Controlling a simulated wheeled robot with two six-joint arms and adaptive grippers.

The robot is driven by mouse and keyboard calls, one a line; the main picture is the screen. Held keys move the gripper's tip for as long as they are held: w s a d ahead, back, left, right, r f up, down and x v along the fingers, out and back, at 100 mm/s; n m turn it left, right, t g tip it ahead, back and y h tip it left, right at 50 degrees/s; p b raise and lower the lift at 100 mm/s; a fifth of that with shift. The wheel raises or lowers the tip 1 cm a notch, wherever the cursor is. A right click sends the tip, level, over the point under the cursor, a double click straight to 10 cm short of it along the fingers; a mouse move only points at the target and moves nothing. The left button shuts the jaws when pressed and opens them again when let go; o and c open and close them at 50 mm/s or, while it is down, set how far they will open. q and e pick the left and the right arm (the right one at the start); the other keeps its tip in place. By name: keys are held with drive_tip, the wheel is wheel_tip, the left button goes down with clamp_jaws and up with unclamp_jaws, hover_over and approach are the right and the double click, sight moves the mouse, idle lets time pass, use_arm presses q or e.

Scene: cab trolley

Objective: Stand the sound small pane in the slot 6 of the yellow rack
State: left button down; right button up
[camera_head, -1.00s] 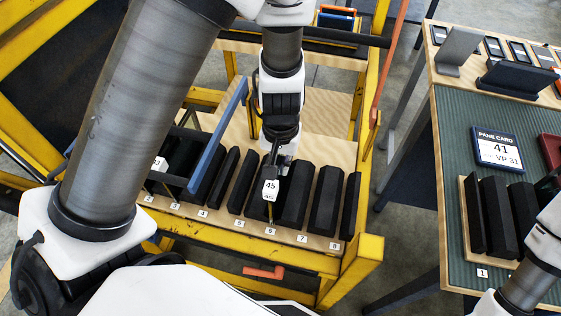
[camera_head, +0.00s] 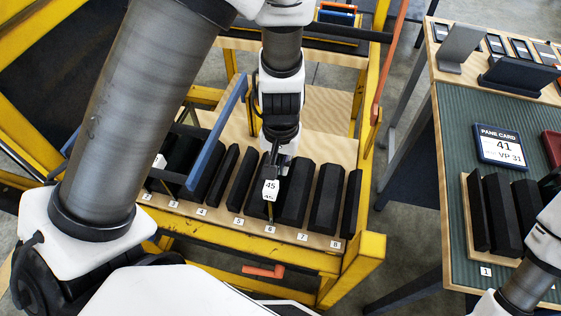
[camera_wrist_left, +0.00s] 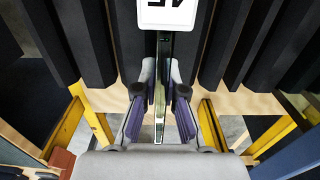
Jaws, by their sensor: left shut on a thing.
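My left gripper (camera_head: 273,166) is over the yellow rack (camera_head: 262,245), at the slot with the 6 label (camera_head: 269,229). It is shut on a thin glass pane with a white tag reading 45 (camera_head: 270,188). In the left wrist view the gripper (camera_wrist_left: 160,95) grips the pane's edge (camera_wrist_left: 160,125), and the tag (camera_wrist_left: 168,14) shows upside down. The pane stands upright between black dividers (camera_head: 293,193). I cannot tell whether its lower edge touches the rack floor. My right gripper is out of view; only part of my right arm shows at the lower right.
A blue bar (camera_head: 217,133) crosses the rack's left part. To the right, a bench with a green mat (camera_head: 455,130) carries a pane card reading 41, VP 31 (camera_head: 498,145) and a small black-divided rack (camera_head: 468,215). A floor gap separates bench and trolley.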

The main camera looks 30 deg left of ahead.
use_arm(q)
drive_tip(key=c, duration=1.2)
unclamp_jaws()
wheel_tip(320, 180, up, 12)
drive_tip(key=shift+r, duration=0.1)
drive_tip(key=shift+s, duration=0.1)
